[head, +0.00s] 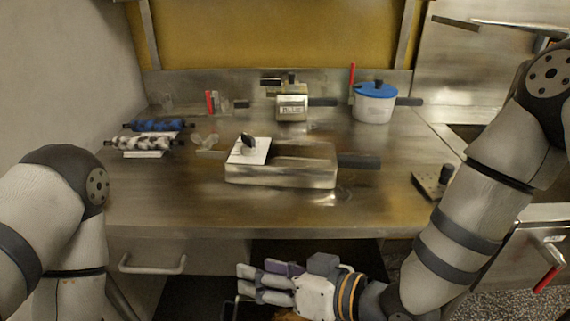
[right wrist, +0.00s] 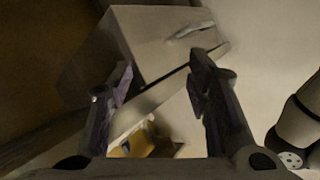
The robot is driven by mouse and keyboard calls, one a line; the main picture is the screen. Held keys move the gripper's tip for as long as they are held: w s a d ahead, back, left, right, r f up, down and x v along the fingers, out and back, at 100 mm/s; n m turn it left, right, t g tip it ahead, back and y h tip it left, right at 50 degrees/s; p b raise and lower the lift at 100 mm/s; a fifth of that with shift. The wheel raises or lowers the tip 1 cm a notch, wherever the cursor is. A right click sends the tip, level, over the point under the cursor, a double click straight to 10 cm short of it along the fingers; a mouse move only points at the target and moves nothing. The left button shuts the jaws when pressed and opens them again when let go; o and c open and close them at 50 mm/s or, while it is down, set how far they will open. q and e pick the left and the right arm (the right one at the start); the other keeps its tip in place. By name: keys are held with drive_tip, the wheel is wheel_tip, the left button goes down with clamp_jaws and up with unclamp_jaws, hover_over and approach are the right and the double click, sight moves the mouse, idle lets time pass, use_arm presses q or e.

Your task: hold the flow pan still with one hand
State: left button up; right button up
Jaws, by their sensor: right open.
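The flow pan, which I take to be the shallow metal pan (head: 285,178), sits on the steel counter near its middle. A white plate with a dark knob (head: 250,150) lies on its left part, and a dark handle (head: 359,161) sticks out to the right. My right gripper (head: 242,284) is below and in front of the counter's front edge, apart from the pan. In the right wrist view its two fingers (right wrist: 160,85) are spread with nothing between them. My left arm shows at the left edge, but its gripper is out of view.
A pot with a blue lid (head: 374,103) and a small labelled metal pot (head: 292,107) stand at the back. Blue and mottled rollers (head: 155,126) lie at the left. A flat tool with a dark knob (head: 435,182) lies at the right. The counter's front strip is clear.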

drive_tip(key=w+a+r+n+y, duration=0.1)
drive_tip(key=a+r+n+y, duration=0.15)
drive_tip(key=r, duration=0.45)
drive_tip(key=m+t+h, duration=0.1)
drive_tip(key=t+h, duration=0.2)
drive_tip(key=t, duration=0.4)
approach(254, 142)
drive_tip(key=shift+w+a+r, duration=0.1)
drive_tip(key=shift+w+r, duration=0.05)
drive_tip(key=shift+r, duration=0.1)
drive_tip(key=x, duration=1.1)
drive_tip(key=shift+w+a, duration=0.25)
drive_tip(key=shift+a, duration=0.05)
clamp_jaws()
drive_tip(key=shift+f, duration=0.2)
